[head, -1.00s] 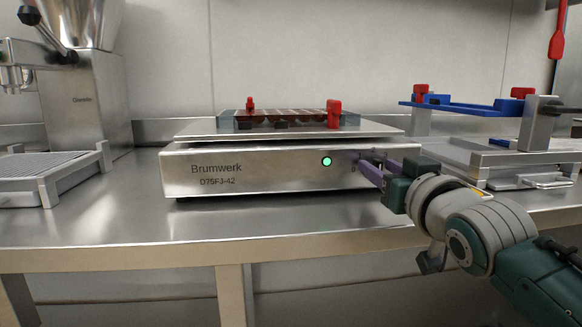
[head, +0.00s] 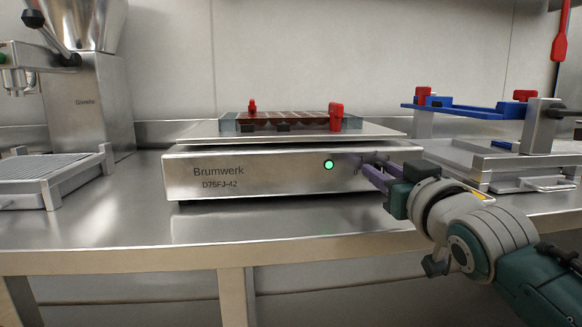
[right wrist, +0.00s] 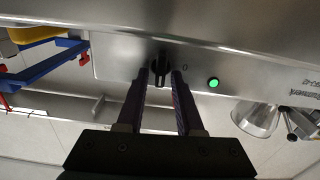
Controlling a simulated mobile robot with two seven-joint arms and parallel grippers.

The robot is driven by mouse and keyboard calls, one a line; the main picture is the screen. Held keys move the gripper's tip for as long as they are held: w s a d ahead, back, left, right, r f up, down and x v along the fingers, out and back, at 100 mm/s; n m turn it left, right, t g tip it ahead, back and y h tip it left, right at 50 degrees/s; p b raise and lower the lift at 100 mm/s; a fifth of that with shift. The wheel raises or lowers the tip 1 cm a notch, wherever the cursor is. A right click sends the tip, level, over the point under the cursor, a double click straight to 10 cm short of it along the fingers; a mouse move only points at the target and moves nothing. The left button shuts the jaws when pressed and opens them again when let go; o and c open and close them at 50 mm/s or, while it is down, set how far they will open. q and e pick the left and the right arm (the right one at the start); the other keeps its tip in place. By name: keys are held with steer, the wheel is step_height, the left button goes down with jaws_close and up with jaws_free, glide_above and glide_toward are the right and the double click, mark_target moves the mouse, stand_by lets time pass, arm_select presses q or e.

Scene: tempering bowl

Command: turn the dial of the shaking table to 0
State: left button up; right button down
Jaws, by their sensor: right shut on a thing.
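The shaking table (head: 285,180) is a low steel box marked Brumwerk, with a lit green light (head: 329,164) on its front. Its black dial (right wrist: 160,68) sits between the purple fingers of my right gripper (right wrist: 158,76) in the right wrist view, which shows the front panel upside down. A 0 mark is on the panel beside the dial. In the head view my right gripper (head: 369,168) reaches the right part of the front panel and largely hides the dial. It is shut on the dial. I cannot tell the dial's exact setting. My left gripper is out of view.
A mould (head: 283,121) with red clamps lies on the shaking table's top plate. A steel machine (head: 90,100) and a grated tray (head: 50,172) stand at left. A blue frame (head: 465,110) on a steel stand is at right. The counter front (head: 230,225) is clear.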

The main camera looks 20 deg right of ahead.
steer(key=n+p, duration=0.1)
steer(key=n, duration=0.3)
steer(key=shift+a, duration=0.2)
steer(key=n, duration=0.3)
steer(key=shift+w+a+f+n+p, duration=0.1)
steer(key=shift+f+n+p, duration=0.05)
steer(key=shift+n+p, duration=0.15)
steer(key=n, duration=0.5)
steer(key=shift+a+f, duration=0.15)
steer(key=shift+f, duration=0.1)
steer(key=shift+f+n+b, duration=0.15)
steer(key=shift+n+b, duration=0.25)
steer(key=shift+n, duration=1.9)
steer(key=c, duration=0.9)
jaws_free()
